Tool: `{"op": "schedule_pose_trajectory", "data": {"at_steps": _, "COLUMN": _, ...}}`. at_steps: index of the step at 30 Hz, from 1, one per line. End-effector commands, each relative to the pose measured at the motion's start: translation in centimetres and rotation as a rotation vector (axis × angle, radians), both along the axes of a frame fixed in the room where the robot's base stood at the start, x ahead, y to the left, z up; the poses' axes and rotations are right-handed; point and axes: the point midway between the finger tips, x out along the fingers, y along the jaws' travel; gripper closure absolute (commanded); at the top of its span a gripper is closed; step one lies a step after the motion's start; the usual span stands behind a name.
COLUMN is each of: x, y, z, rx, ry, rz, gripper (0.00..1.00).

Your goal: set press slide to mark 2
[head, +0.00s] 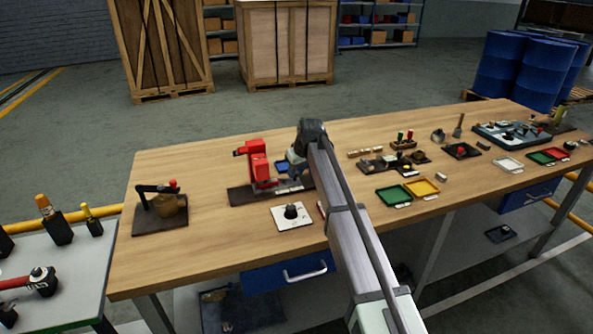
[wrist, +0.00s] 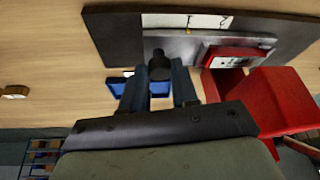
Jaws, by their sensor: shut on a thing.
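The red press (head: 258,165) stands on a dark base plate (head: 240,196) on the wooden bench. In the wrist view the red press (wrist: 285,95) is at the right. A black knob (wrist: 159,65) shows between the fingers of my gripper (wrist: 159,88), beside the base plate. My gripper is shut on this knob. In the head view my gripper (head: 294,172) is just right of the press, and my arm partly hides that end of the plate. A white scale strip (wrist: 187,20) with a "2" and a dark tick lies on the plate; the slide's setting cannot be told.
A white plate with a black knob (head: 292,215) is in front of the press. Green (head: 393,195) and yellow (head: 421,187) trays lie to the right. A dark fixture (head: 160,208) stands at the left.

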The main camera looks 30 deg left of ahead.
Motion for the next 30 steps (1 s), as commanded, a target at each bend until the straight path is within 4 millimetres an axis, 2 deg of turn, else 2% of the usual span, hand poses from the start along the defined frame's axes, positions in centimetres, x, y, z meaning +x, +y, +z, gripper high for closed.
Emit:
{"op": "schedule_pose_trajectory", "data": {"at_steps": 9, "x": -0.1, "y": 0.1, "z": 0.0, "rx": 0.000, "ry": 0.000, "rz": 0.000, "gripper": 1.00}}
{"op": "schedule_pose_trajectory", "data": {"at_steps": 18, "x": -2.9, "y": 2.9, "z": 0.0, "rx": 0.000, "ry": 0.000, "rz": 0.002, "gripper": 1.00}}
{"op": "schedule_pose_trajectory", "data": {"at_steps": 27, "x": -3.3, "y": 3.3, "z": 0.0, "rx": 0.003, "ry": 0.003, "rz": 0.002, "gripper": 1.00}}
{"op": "schedule_pose_trajectory", "data": {"at_steps": 28, "x": -3.3, "y": 3.3, "z": 0.0, "rx": 0.003, "ry": 0.003, "rz": 0.002, "gripper": 0.70}}
{"op": "schedule_pose_trajectory", "data": {"at_steps": 30, "x": -3.3, "y": 3.3, "z": 0.0, "rx": 0.003, "ry": 0.003, "rz": 0.002, "gripper": 0.64}}
